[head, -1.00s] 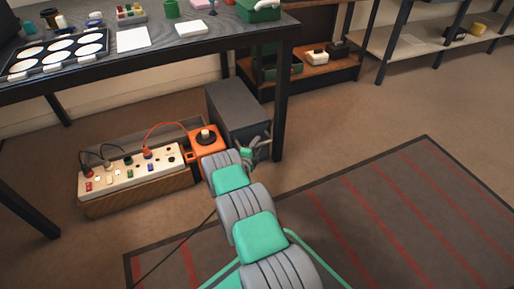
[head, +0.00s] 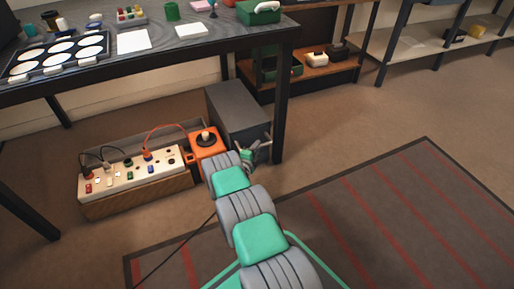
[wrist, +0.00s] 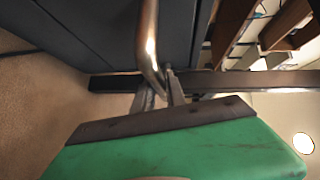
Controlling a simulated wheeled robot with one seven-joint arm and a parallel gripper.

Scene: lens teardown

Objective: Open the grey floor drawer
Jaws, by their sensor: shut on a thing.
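The grey floor drawer unit (head: 238,110) stands on the floor under the table, beside the table's right front leg. Its front and metal bar handle (wrist: 149,45) show close up in the wrist view. My gripper (wrist: 160,80) is shut on the handle, with its fingers at the lower end of the bar. In the head view my gripper (head: 262,150) is at the drawer's front, partly hidden by my arm. The drawer's front looks flush with its body, though my arm covers part of it.
An orange box with a black dial (head: 207,142) and a power strip on a wooden box (head: 135,168) stand left of the drawer. The table leg (head: 282,110) is close on the right. A striped mat (head: 370,215) lies on open floor in front.

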